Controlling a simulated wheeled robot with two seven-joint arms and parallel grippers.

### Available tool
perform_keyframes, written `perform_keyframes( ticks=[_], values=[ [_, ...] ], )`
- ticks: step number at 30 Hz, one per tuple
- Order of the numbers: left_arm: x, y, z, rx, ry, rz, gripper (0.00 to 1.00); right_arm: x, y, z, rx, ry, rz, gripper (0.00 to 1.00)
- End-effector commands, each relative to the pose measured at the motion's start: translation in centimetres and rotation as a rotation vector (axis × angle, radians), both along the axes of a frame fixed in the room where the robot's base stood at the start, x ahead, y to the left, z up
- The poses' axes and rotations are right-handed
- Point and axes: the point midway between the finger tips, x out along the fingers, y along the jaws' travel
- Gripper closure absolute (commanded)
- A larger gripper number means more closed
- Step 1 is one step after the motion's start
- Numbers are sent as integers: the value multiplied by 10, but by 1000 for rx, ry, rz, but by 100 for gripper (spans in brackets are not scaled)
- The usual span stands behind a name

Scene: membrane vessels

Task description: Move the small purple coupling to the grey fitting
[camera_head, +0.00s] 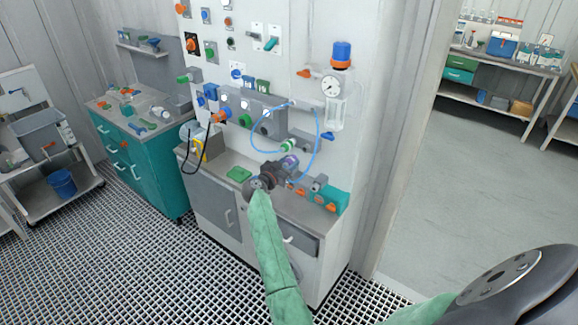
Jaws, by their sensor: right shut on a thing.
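My right gripper (286,167) reaches the counter of the white panel unit, on a green-sleeved arm from below. It is shut on the small purple coupling (291,160), which shows as a small purple patch at the fingertips; the fingers hide part of it. Several grey fittings are near. One grey fitting (319,183) stands on the counter just right of the gripper, and a grey block (302,142) on the panel is above it. I cannot tell which is the task's grey fitting, or whether the coupling touches either. My left gripper is not in view.
A blue hose (318,146) loops close above and right of the gripper, with a green-and-white end (288,146). A teal box (329,199) sits at the counter's right end. A green pad (239,174) lies left of the gripper. A gauge (331,85) hangs above.

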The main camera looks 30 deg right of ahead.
Motion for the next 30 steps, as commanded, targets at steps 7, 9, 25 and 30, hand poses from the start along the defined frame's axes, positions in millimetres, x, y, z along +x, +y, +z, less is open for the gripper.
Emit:
perform_keyframes(
  ticks=[7,9,25,30],
  values=[
    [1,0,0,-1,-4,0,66,0,0,0,0,0,1,100],
    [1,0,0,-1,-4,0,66,0,0,0,0,0,1,100],
    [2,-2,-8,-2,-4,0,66,9,-20,0,-1,-2,1,100],
    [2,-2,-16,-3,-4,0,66,14,-32,-3,-1,-1,1,100]
  ],
)
